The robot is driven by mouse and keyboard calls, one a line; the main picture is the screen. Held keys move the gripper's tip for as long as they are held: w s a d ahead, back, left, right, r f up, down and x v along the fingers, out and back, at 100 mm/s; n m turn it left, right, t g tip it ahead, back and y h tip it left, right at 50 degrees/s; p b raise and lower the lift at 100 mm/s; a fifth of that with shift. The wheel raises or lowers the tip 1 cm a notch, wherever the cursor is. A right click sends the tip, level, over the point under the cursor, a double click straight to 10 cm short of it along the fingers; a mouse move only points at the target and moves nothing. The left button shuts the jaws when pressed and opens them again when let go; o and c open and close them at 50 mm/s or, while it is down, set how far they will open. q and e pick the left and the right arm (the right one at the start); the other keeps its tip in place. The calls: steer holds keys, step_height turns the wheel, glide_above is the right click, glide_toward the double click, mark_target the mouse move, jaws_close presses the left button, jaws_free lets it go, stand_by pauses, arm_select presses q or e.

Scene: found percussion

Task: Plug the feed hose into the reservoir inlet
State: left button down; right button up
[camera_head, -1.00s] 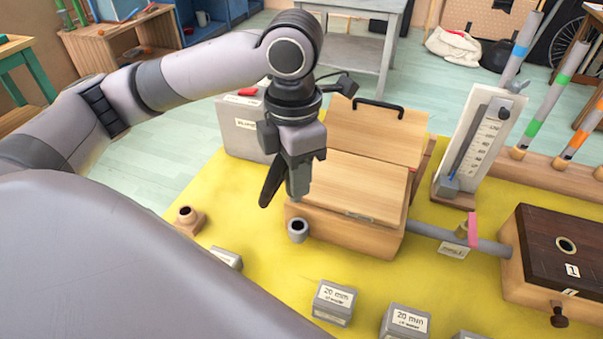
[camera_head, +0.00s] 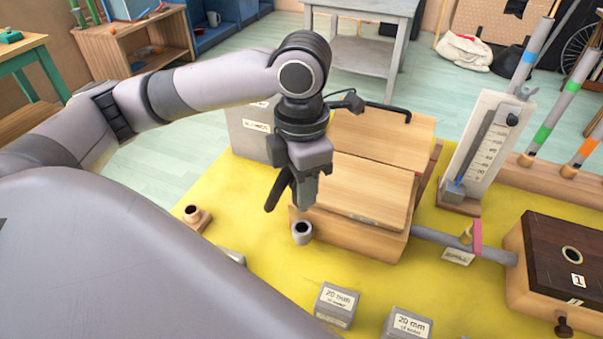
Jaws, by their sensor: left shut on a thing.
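My left gripper (camera_head: 291,205) hangs pointing down in front of the wooden box with hinged lids (camera_head: 368,185). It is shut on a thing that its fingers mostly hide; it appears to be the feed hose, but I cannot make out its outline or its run. A short grey socket with a dark hole, seemingly the reservoir inlet (camera_head: 302,233), sits at the box's front left corner. It is just below the fingertips in the picture, with a small visible gap. My right gripper is out of view.
An empty wooden holder (camera_head: 196,219) stands left on the yellow mat (camera_head: 262,275). Grey blocks labelled 20 mm (camera_head: 336,305) lie in front. A grey case (camera_head: 248,130) stands behind the arm. A gauge (camera_head: 482,150) and dark-topped box (camera_head: 560,265) are at right.

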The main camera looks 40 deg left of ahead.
arm_select(q)
step_height(320, 180, down, 3)
steer(key=shift+r+b, duration=0.1)
steer(key=shift+b, duration=0.35)
steer(key=shift+f, duration=0.55)
steer(key=shift+p, duration=0.4)
stand_by(0.7)
steer(key=shift+p, duration=0.55)
stand_by(0.4)
